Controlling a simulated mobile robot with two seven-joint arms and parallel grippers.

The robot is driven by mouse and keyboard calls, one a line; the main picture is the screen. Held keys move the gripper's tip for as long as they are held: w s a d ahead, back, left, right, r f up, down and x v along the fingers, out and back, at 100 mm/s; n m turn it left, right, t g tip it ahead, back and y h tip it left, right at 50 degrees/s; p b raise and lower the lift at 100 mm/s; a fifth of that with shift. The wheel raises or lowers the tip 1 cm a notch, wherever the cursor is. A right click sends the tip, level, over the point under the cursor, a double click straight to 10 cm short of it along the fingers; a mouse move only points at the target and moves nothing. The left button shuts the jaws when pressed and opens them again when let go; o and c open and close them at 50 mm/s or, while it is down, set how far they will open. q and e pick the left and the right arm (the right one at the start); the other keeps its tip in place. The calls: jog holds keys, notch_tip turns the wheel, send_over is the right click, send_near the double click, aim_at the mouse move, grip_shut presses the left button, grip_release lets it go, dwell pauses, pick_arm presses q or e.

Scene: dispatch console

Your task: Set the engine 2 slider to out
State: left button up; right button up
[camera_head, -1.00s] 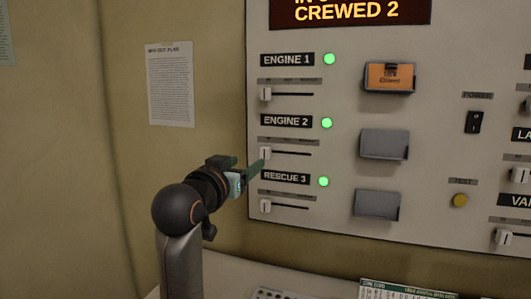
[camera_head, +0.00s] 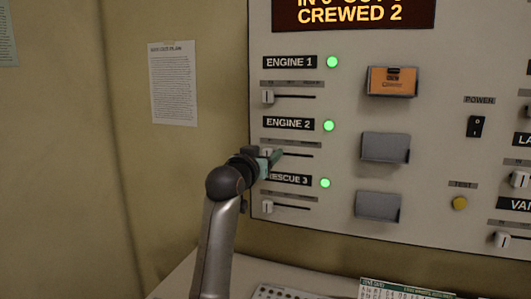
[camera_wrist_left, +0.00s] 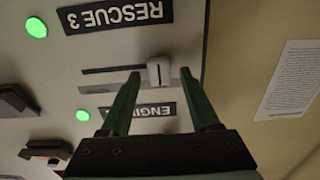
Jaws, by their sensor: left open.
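The engine 2 slider has a pale knob (camera_head: 266,152) at the left end of its dark track (camera_head: 298,155), under the ENGINE 2 label (camera_head: 288,124). In the upside-down left wrist view the knob (camera_wrist_left: 159,72) stands between my fingertips, with a gap visible on each side. My left gripper (camera_head: 273,158) is open at the panel, its green fingers (camera_wrist_left: 161,76) on either side of the knob. It partly hides the knob in the head view. Contact with the panel cannot be judged. My right gripper is not in view.
The engine 1 slider knob (camera_head: 268,97) is above and the rescue 3 slider knob (camera_head: 267,206) below, both at the left. Green lamps (camera_head: 329,126) are lit beside the labels. Grey card holders (camera_head: 386,147) stick out to the right. A desk with a keypad (camera_head: 285,292) lies below.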

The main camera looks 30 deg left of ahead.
pick_arm(q)
grip_shut()
dwell(0.5)
dwell(0.9)
